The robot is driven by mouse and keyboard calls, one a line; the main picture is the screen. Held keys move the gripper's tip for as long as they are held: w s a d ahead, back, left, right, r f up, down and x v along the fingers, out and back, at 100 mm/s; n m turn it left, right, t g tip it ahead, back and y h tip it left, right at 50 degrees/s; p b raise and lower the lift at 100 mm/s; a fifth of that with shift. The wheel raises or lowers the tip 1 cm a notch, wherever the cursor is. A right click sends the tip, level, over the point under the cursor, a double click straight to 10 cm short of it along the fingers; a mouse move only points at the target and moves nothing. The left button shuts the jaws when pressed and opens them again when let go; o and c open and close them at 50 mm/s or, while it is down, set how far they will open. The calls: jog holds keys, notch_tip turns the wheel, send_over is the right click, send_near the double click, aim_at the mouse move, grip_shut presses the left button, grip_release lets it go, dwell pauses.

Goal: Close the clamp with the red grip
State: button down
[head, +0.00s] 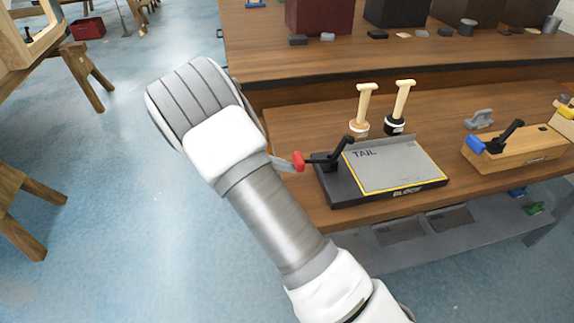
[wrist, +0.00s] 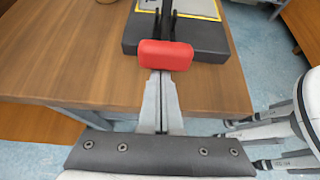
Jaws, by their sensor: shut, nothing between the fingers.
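The clamp (head: 332,161) is black and sits at the left end of a black fixture (head: 340,193) with a grey, yellow-edged plate marked TAIL. Its red grip (head: 299,161) sticks out to the left past the fixture, while a black arm slants up to the right. In the wrist view the red grip (wrist: 165,54) lies straight ahead of the fingertips and covers their ends. My gripper (wrist: 159,82) is shut and empty, its two grey fingers together. In the head view its fingertips (head: 284,163) are right beside the red grip; I cannot tell whether they touch.
Two cream-handled stamps (head: 361,108) (head: 402,105) stand behind the fixture. A wooden block (head: 515,151) with a blue-gripped clamp (head: 476,145) is to the right. A second table (head: 430,65) holds boxes behind. Open floor lies left.

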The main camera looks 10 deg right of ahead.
notch_tip(320, 180, up, 2)
jog(key=shift+d+y+p, duration=0.1)
jog(key=shift+y+p, duration=0.4)
jog(key=shift+p, duration=0.6)
jog(key=r+y+p, duration=0.2)
jog(key=p, duration=0.1)
jog(key=d+r+y+p, duration=0.1)
jog(key=r+p, duration=0.1)
jog(key=p, duration=0.1)
jog(key=d+r+y+p, duration=0.1)
jog(key=r+y+p, duration=0.1)
jog(key=p, duration=0.1)
jog(key=shift+d+y, duration=0.25)
jog(key=shift+y, duration=0.05)
jog(key=d+r+y+p, duration=0.1)
jog(key=p, duration=0.1)
jog(key=d+r+y+p, duration=0.1)
jog(key=y+p, duration=0.1)
jog(key=shift+d+r+y, duration=0.1)
jog(key=shift+d+y, duration=0.2)
jog(key=shift+d+r+p, duration=0.3)
jog(key=shift+d+p, duration=0.25)
jog(key=shift+d, duration=0.15)
jog(key=shift+d+r+p, duration=0.3)
jog(key=shift+d+p, duration=0.25)
jog(key=shift+d, duration=0.15)
jog(key=shift+d+r, duration=0.1)
jog(key=shift+d, duration=0.05)
